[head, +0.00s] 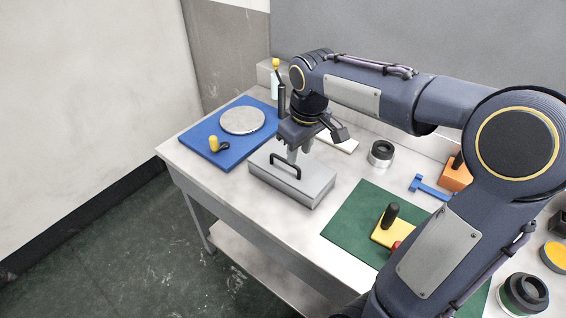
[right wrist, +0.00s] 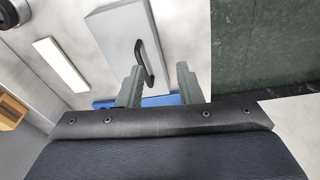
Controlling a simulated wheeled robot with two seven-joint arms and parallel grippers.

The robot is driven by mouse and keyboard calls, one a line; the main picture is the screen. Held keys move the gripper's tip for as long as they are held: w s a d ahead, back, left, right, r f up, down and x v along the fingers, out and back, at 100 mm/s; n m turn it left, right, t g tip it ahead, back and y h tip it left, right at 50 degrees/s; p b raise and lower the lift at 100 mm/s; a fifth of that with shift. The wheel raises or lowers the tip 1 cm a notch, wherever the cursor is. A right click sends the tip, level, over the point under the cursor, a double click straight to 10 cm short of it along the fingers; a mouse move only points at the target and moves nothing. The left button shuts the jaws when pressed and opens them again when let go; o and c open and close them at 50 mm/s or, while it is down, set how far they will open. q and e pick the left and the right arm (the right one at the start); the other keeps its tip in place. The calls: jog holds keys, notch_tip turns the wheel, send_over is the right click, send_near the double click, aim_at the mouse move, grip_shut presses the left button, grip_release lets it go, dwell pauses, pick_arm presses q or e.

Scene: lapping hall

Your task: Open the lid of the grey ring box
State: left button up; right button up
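The grey ring box (head: 300,187) stands on the white bench with its lid lying shut. A black bar handle (head: 287,163) arches on top of the lid. The box also shows in the right wrist view (right wrist: 118,35), with the handle (right wrist: 150,62) reaching between the fingers. My right gripper (head: 300,150) is over the lid, close to the handle. In the right wrist view it (right wrist: 159,75) is open, with one finger to each side of the handle's near end; contact cannot be told. My left gripper is not in view.
A blue mat (head: 195,143) with a round grey plate (head: 242,120) and a yellow-knobbed tool lies left of the box. A green mat (head: 345,222) with a yellow block lies right. A dark-and-silver ring (head: 381,154) stands behind. The bench's front edge is close to the box.

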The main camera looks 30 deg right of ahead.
jog(key=n+g+h, duration=0.1)
jog(key=n+h, duration=0.1)
send_near(288, 164)
jog(key=f, duration=0.2)
jog(key=d+f, duration=0.1)
jog(key=f, duration=0.2)
jog(key=w+f+b, duration=0.1)
jog(key=f, duration=0.1)
jog(key=shift+d+f, duration=0.2)
jog(key=shift+d, duration=0.1)
grip_shut()
